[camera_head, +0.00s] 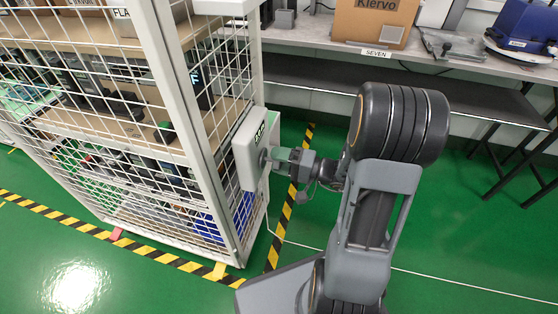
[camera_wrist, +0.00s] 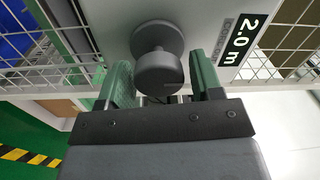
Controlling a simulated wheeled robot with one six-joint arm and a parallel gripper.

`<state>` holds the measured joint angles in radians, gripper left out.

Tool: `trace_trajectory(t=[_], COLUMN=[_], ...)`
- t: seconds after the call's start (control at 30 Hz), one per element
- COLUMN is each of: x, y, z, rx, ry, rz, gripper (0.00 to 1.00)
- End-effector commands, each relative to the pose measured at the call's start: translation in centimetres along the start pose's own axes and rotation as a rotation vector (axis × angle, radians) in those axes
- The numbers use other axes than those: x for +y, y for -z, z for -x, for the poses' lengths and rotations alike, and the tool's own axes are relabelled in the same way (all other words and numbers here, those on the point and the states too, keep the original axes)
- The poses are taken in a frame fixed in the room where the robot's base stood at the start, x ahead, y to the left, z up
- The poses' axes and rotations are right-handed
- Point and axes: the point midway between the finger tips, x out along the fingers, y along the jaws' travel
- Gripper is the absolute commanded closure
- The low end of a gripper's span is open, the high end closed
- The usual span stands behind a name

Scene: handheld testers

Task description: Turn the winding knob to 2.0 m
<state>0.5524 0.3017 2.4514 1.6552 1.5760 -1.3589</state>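A dark grey round winding knob (camera_wrist: 158,68) sticks out from a pale box (camera_wrist: 205,18) in the wrist view. My gripper's two green fingers stand on either side of the knob in the wrist view, open, with visible gaps on both sides. Any pointer mark on the knob cannot be made out.
A white wire cage (camera_head: 170,90) with loaded shelves stands left of my arm. A workbench (camera_head: 310,32) with a cardboard box (camera_head: 375,20) and a blue device (camera_head: 522,25) is behind. Yellow-black floor tape (camera_head: 290,205) runs beside the cage.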

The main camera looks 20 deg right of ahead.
Motion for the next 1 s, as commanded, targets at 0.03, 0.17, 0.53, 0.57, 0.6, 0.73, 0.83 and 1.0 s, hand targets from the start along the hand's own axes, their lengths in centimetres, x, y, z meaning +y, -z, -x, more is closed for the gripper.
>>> trace_trajectory(t=[0.03, 0.17, 0.53, 0.57, 0.6, 0.73, 0.83, 1.0], x=[0.0, 0.0, 0.0, 0.0, -0.1, -0.1, -0.1, -0.1], y=[0.0, 0.0, 0.1, 0.1, 0.1, 0.1, 0.1, 0.1], z=[0.0, 0.0, 1.8, 2.3, 3.1, 5.8, 7.9, 10.8], rx=[0.0, 0.0, 0.005, 0.005, 0.006, 0.008, 0.006, 0.004], ry=[0.0, -0.001, -0.003, -0.003, -0.002, -0.002, -0.002, -0.002], rz=[-0.001, -0.002, -0.005, -0.005, -0.006, -0.005, -0.005, -0.003], gripper=[0.36, 0.29, 0.29, 0.29, 0.29, 0.29, 0.29, 0.29])
